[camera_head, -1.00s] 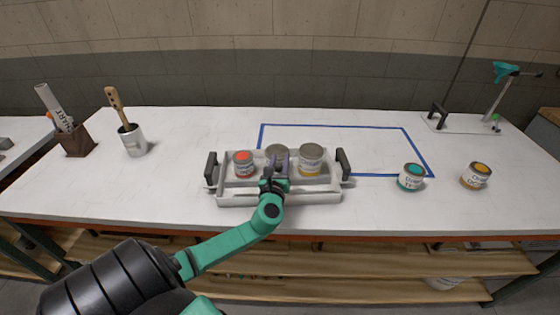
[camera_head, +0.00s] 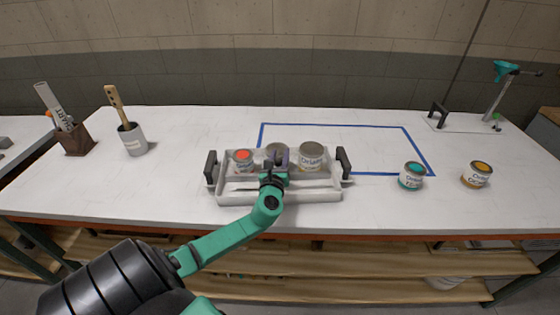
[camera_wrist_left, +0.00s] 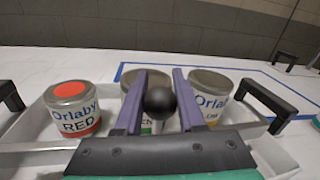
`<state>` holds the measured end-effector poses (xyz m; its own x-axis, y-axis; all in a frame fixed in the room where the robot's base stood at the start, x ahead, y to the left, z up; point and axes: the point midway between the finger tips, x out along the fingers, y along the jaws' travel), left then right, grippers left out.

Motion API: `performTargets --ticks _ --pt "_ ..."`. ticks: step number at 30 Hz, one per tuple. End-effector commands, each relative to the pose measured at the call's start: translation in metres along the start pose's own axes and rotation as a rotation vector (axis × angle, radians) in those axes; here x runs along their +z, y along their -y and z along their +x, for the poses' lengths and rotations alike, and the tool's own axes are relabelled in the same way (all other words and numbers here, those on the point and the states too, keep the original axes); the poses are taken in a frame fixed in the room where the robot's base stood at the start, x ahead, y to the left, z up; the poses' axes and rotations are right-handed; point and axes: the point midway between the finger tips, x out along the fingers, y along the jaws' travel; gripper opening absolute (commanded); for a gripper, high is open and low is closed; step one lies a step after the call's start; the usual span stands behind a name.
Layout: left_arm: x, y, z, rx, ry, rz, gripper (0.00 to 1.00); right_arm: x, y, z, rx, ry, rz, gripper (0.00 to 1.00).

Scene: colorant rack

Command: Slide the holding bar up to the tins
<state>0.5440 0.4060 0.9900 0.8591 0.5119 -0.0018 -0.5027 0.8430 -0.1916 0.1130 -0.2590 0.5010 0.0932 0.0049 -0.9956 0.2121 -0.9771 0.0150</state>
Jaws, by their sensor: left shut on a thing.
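A white tray (camera_head: 222,199) with black end handles holds a row of tins: a red-lidded tin (camera_head: 243,161), a grey-lidded middle tin (camera_head: 276,150) and a yellow-banded tin (camera_head: 311,157). The thin grey holding bar (camera_head: 318,189) lies across the tray on the near side of the tins; it also shows in the left wrist view (camera_wrist_left: 38,148). My left gripper (camera_head: 275,165) is shut on the bar's black knob (camera_wrist_left: 160,101), in front of the middle tin and partly hiding it. Whether the bar touches the tins is hard to tell. My right gripper is out of view.
A brush pot (camera_head: 132,140) and a brown holder (camera_head: 77,140) stand at left. The table's near edge is close to the tray.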

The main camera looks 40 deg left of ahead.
Motion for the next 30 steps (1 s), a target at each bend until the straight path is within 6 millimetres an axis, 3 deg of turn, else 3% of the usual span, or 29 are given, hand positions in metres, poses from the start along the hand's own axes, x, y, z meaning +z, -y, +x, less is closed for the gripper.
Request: performTargets --ticks 1,6,15,16,18,30 --pt "-0.003 -0.003 0.011 0.002 0.007 0.0 0.0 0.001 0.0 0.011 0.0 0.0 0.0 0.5" --pt "0.001 -0.008 0.035 0.001 0.006 -0.001 0.0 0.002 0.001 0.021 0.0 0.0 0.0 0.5" --pt "0.003 -0.008 0.037 0.001 0.003 0.0 0.0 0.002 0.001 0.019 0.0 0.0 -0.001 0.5" --pt "0.003 -0.008 0.037 0.001 0.003 0.0 0.46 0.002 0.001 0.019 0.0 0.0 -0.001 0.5" --pt "0.003 -0.008 0.037 0.001 0.003 0.0 0.69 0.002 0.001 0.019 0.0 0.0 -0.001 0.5" --pt "0.002 -0.007 0.03 -0.001 0.002 0.0 0.69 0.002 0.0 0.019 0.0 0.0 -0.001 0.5"
